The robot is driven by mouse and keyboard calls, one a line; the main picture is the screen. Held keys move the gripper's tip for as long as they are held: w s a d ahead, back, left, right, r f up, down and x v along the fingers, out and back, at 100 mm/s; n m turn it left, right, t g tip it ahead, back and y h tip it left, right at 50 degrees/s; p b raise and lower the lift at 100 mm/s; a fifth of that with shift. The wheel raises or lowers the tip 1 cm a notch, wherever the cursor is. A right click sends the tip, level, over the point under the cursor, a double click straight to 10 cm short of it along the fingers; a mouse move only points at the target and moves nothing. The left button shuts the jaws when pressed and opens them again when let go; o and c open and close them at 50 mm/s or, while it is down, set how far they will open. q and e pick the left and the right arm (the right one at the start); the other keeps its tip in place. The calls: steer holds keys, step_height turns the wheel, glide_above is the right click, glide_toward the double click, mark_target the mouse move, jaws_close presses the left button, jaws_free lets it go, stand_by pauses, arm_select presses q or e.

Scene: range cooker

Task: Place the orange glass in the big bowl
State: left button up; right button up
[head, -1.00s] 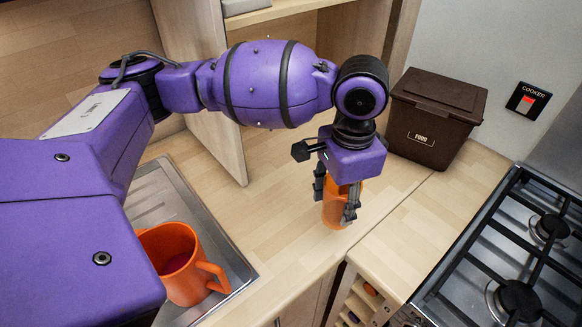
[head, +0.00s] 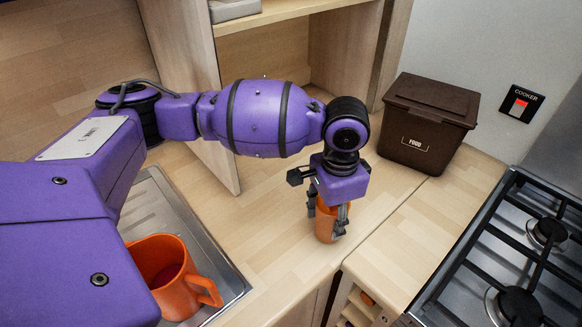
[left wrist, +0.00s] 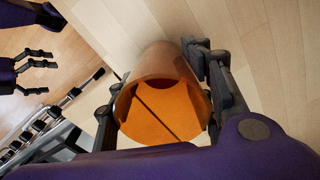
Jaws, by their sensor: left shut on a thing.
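The orange glass (head: 325,222) is upright at the counter's front edge, left of the cooker. My left gripper (head: 327,213) points down from above and is shut on it, one finger on each side. In the left wrist view the glass (left wrist: 160,108) shows its open mouth between the fingers and looks empty. I cannot tell whether its base touches the counter. My right gripper (left wrist: 38,60) shows at the left of the left wrist view, with its fingers apart and nothing between them. No big bowl is visible in these frames.
An orange mug (head: 172,272) stands on the metal sink (head: 215,245) at left. A brown food bin (head: 428,120) stands at the back right. The gas hob (head: 500,250) is at right. A wooden shelf unit (head: 190,60) stands behind my arm. Counter between sink and glass is clear.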

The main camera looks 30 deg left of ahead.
arm_select(q)
steer(key=o, duration=1.4)
